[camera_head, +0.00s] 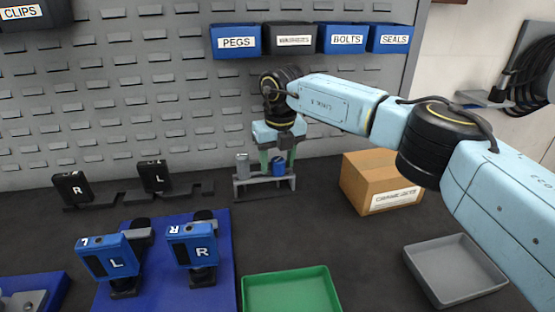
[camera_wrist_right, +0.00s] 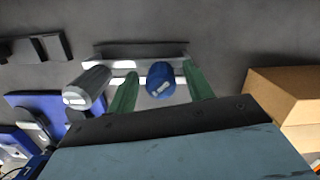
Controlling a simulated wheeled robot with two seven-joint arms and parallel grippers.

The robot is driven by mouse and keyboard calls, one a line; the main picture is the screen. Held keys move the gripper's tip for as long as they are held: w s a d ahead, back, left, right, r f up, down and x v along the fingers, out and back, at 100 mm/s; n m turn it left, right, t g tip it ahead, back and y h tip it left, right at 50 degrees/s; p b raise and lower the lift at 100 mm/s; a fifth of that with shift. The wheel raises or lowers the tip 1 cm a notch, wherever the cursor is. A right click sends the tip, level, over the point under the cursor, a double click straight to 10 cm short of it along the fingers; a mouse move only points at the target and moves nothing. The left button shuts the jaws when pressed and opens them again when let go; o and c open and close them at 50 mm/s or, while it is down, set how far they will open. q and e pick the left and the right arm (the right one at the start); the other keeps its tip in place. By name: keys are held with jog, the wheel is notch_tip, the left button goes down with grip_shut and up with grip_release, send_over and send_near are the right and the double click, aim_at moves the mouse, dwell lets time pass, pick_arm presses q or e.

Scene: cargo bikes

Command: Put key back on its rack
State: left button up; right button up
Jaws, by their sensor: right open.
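A small grey rack (camera_head: 264,184) stands on the dark bench near the pegboard. It holds a grey cylindrical piece (camera_head: 243,166) on its left and a blue cylindrical piece (camera_head: 279,168) on its right. I cannot tell which, if either, is the key. My right gripper (camera_head: 278,161) points down over the rack. Its green fingers are open on either side of the blue piece. In the right wrist view the blue piece (camera_wrist_right: 160,80) sits between the fingers with gaps on both sides, and the grey piece (camera_wrist_right: 87,87) is outside the left finger. My left gripper is out of view.
A cardboard box (camera_head: 381,180) stands right of the rack. A green tray (camera_head: 291,290) and a grey tray (camera_head: 455,270) lie in front. A blue mat (camera_head: 150,288) bears blue units marked L and R. A low dark holder (camera_head: 120,199) with two black blocks is left.

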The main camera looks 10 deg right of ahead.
jog(key=shift+r, duration=0.4)
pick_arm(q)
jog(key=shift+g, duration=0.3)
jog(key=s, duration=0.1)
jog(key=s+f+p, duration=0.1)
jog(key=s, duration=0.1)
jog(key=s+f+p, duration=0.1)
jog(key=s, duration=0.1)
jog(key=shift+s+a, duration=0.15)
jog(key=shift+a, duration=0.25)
pick_arm(e)
notch_tip(320, 180, up, 12)
jog(key=s, duration=0.1)
jog(key=shift+s, duration=0.2)
jog(key=shift+d, duration=0.1)
